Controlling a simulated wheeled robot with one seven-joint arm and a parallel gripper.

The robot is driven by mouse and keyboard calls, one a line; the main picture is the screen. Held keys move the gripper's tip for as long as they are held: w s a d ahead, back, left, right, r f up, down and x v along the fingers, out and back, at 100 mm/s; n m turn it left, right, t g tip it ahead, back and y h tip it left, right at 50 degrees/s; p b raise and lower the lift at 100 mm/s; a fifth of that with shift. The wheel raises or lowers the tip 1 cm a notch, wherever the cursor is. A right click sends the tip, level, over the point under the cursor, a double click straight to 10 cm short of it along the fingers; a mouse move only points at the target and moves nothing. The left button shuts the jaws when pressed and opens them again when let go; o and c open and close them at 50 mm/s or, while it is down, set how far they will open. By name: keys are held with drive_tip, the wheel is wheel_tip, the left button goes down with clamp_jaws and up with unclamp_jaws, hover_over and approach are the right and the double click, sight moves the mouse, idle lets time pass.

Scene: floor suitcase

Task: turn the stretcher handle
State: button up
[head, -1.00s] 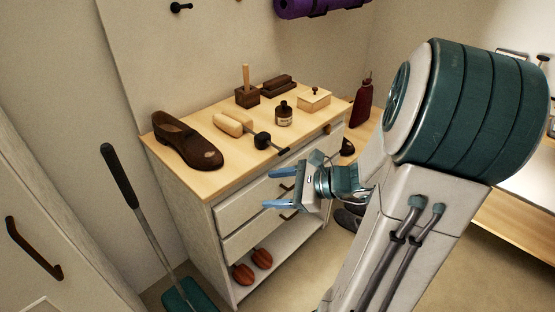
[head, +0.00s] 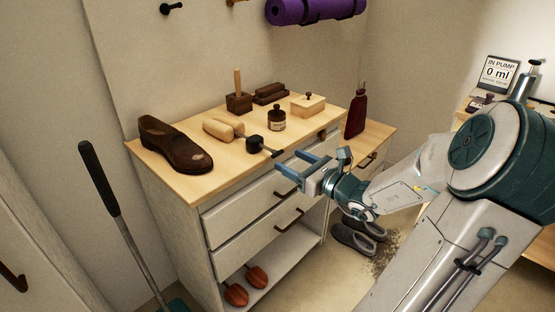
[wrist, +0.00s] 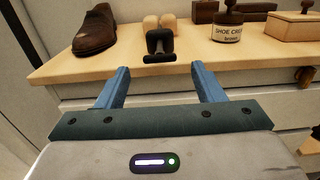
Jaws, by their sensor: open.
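The shoe stretcher lies on the cabinet top, with a pale wooden split body (head: 222,129) and a black hub (head: 255,143). Its handle (head: 275,153) is a dark crossbar at the cabinet's front edge, pointing toward my gripper. In the wrist view the crossbar handle (wrist: 159,58) lies level, centred between and just beyond my fingertips. My gripper (head: 296,163) is open and empty, its blue fingers in front of the cabinet's front edge, apart from the handle. A brown shoe (head: 174,144) stands left of the stretcher on the same top.
A shoe cream jar (head: 277,119), a lidded wooden box (head: 307,105) and brushes (head: 239,101) stand behind and right of the stretcher. The drawers (head: 245,210) are shut below. Slippers (head: 355,238) lie on the floor. A long-handled tool (head: 100,180) stands at left.

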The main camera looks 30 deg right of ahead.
sight(279, 155)
drive_tip(key=b+x, duration=0.1)
drive_tip(key=x, duration=0.5)
drive_tip(key=c, duration=1)
